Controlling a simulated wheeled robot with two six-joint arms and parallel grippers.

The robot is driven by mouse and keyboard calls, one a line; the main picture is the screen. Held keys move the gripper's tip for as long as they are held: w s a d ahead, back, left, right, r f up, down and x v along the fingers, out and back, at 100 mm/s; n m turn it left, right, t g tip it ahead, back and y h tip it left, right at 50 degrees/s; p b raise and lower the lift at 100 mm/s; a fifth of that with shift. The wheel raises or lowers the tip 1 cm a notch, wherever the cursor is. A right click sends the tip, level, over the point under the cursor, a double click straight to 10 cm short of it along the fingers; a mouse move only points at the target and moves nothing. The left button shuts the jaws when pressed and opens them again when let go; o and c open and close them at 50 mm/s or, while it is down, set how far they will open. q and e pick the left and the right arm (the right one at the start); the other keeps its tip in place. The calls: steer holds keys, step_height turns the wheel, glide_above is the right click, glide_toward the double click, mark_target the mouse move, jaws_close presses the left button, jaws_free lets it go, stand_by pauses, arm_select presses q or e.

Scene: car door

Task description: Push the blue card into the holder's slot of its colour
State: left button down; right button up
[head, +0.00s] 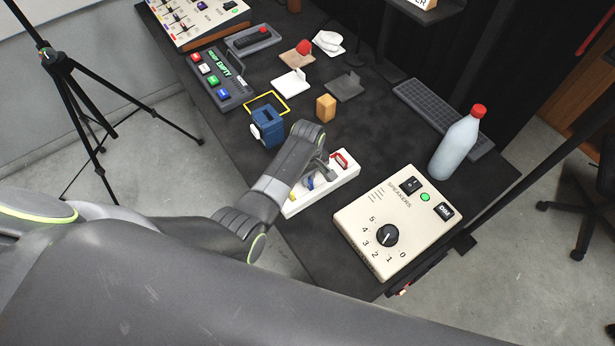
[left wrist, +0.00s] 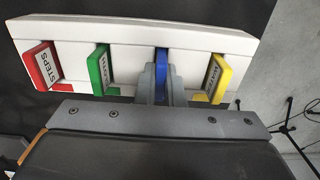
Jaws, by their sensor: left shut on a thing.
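The white holder (head: 346,175) lies on the dark table; its long face spans the top of the left wrist view (left wrist: 130,38). My left gripper (head: 324,172) is at the holder, and its narrow fingers (left wrist: 157,84) are shut on the blue card (left wrist: 163,60). The blue card stands edge-on between the green and yellow cards, at the holder's face; how deep it sits I cannot tell. It shows as a small blue patch in the head view (head: 309,183). My right gripper is not in view.
Red (left wrist: 40,66), green (left wrist: 99,70) and yellow (left wrist: 219,80) cards stick out of the holder. A speaker control box (head: 365,235) stands to the right, a blue mug-like container (head: 268,128) to the left. A bottle (head: 456,147) stands further right.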

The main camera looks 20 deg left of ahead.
arm_select(q)
steer(key=c, duration=1.5)
jaws_free()
steer(key=shift+c, duration=0.2)
steer(key=shift+r, duration=0.2)
step_height(320, 180, up, 12)
steer(key=shift+f, duration=0.1)
